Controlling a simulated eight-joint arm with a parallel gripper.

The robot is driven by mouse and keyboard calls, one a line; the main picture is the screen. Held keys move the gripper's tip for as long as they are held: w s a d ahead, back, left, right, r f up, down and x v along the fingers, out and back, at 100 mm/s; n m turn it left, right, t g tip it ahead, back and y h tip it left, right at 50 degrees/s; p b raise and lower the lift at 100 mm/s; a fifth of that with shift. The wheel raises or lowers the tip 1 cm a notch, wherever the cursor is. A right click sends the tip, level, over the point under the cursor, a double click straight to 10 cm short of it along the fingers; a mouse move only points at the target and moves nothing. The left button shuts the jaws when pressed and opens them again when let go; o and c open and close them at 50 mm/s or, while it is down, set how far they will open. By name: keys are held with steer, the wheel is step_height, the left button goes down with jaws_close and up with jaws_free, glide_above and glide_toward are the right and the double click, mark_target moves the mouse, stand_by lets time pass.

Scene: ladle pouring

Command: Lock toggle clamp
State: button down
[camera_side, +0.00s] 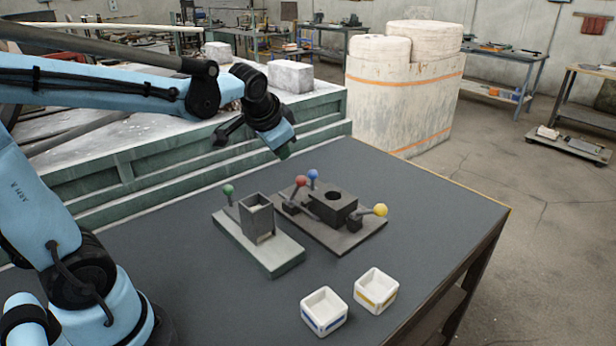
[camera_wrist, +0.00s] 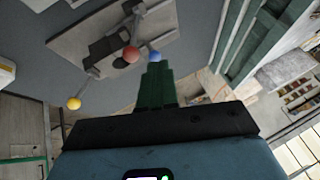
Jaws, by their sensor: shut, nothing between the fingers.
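A dark fixture plate (camera_side: 352,239) on the table holds a dark block (camera_side: 340,203) with a round hole. Clamp levers with a red ball (camera_side: 301,181), a blue ball (camera_side: 313,174) and a yellow ball (camera_side: 380,210) stand around the block. My gripper (camera_side: 284,153) is shut and empty, in the air behind and left of the fixture, above the red and blue balls. In the wrist view its green fingers (camera_wrist: 157,68) point toward the blue ball (camera_wrist: 155,56), with the red ball (camera_wrist: 131,54) close by and the yellow ball (camera_wrist: 74,103) farther left. Clamp tips are too small to read.
A pale plate (camera_side: 283,262) with an open square box (camera_side: 257,217) and a green-ball lever (camera_side: 228,190) stands left of the fixture. Two white trays, blue-striped (camera_side: 323,314) and yellow-striped (camera_side: 375,293), sit near the front edge. The table's right side is clear.

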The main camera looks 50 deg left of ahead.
steer(key=d+v, duration=0.1)
steer(key=v, duration=0.6)
steer(key=shift+s+d, duration=0.2)
steer(key=s+d+f+n+t+h, duration=0.1)
steer(key=s+d+f+h, duration=0.2)
steer(key=s+d+f, duration=0.3)
step_height(320, 180, down, 3)
steer(key=shift+d+f, duration=0.2)
steer(key=shift+d, duration=0.2)
